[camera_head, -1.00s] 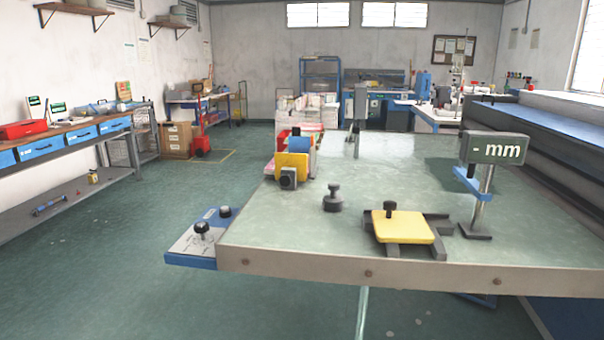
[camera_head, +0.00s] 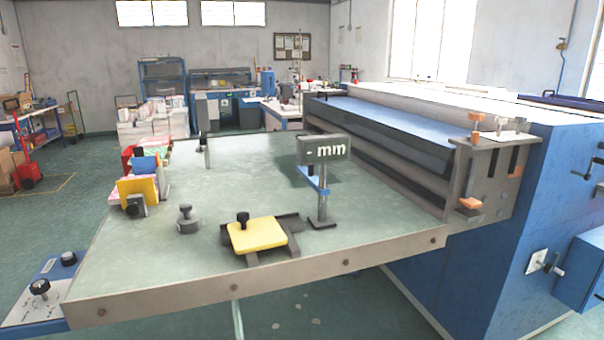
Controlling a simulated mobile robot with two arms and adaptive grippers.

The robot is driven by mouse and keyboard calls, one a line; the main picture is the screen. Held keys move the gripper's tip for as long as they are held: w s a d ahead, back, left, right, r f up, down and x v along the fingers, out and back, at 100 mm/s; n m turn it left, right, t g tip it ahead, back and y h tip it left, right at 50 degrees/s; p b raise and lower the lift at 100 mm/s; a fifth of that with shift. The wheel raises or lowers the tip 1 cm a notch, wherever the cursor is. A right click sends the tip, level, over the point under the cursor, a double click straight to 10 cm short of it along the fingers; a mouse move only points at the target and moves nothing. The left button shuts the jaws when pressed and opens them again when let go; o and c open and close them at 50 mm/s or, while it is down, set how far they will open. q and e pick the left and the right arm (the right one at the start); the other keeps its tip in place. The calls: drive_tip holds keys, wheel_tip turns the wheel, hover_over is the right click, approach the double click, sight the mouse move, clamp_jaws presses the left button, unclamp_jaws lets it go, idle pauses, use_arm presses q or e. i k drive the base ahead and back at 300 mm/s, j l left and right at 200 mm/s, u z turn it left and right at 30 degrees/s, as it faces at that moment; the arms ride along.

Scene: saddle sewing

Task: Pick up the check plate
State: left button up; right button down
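A flat yellow plate (camera_head: 257,235) with a black knob (camera_head: 242,218) on it lies in a dark frame (camera_head: 289,241) near the front edge of the table (camera_head: 190,260); it looks like the check plate, though I cannot be sure. Another yellow plate (camera_head: 136,189) and a blue one (camera_head: 146,163) stand upright at the table's left side. Neither of my grippers is in view.
A display post reading "- mm" (camera_head: 323,148) stands right of the yellow plate. A grey knobbed weight (camera_head: 188,221) stands to its left. A large blue machine (camera_head: 500,200) with rollers borders the table's right side. Open floor lies to the left.

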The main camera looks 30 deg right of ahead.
sight(247, 235)
drive_tip(key=i+j, duration=0.1)
drive_tip(key=i+j+z, duration=0.25)
drive_tip(key=i+z, duration=0.2)
drive_tip(key=i+j+z, duration=0.45)
drive_tip(key=k+l, duration=0.05)
drive_tip(key=k, duration=0.05)
